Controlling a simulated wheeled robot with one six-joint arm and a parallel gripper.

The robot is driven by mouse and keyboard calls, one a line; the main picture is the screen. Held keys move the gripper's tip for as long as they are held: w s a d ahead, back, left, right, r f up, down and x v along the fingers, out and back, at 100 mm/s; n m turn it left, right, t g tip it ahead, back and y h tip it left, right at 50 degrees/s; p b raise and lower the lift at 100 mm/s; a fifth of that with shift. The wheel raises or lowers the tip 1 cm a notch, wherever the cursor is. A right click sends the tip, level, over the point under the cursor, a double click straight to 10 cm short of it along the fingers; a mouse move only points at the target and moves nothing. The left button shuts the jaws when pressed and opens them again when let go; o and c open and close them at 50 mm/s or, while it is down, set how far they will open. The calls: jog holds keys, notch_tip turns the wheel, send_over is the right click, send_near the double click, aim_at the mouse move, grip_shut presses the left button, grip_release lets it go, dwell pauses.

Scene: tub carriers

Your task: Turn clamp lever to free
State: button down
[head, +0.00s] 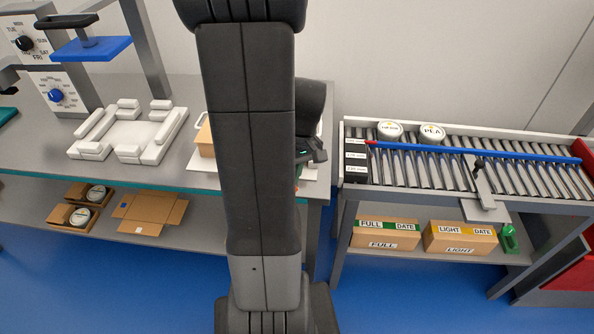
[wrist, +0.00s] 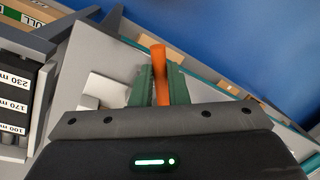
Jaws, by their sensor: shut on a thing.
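The orange clamp lever (wrist: 160,72) stands between my gripper's two green fingers in the wrist view. My gripper (wrist: 159,86) is shut on it. The lever's lower part is hidden behind my gripper body, so its pivot and clamp do not show. In the head view my arm covers most of this spot; only part of my dark wrist shows beside the arm, at the right end of the grey bench.
A roller conveyor (head: 412,184) with a blue rail (head: 480,151) and two round tubs stands on the right. A white fixture (head: 130,135) sits on the grey bench (head: 60,178).

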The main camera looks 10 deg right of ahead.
jog(key=shift+s+a+m+t, duration=0.1)
jog(key=shift+a+m+t, duration=0.15)
jog(key=shift+a+m, duration=0.8)
jog(key=shift+s+a+m+t, duration=0.15)
jog(key=shift+a+m, duration=0.35)
jog(key=shift+m, duration=0.9)
jog(key=shift+a+m+t, duration=0.3)
jog(key=shift+a+m, duration=0.5)
jog(key=shift+m, duration=0.45)
jog(key=c, duration=1.4)
grip_release()
jog(key=shift+r, duration=0.1)
notch_tip(320, 180, up, 13)
jog(key=d, duration=0.2)
jog(key=shift+s+d+r+p, duration=0.2)
jog(key=shift+s+d+p, duration=0.05)
jog(key=shift+s+p, duration=0.15)
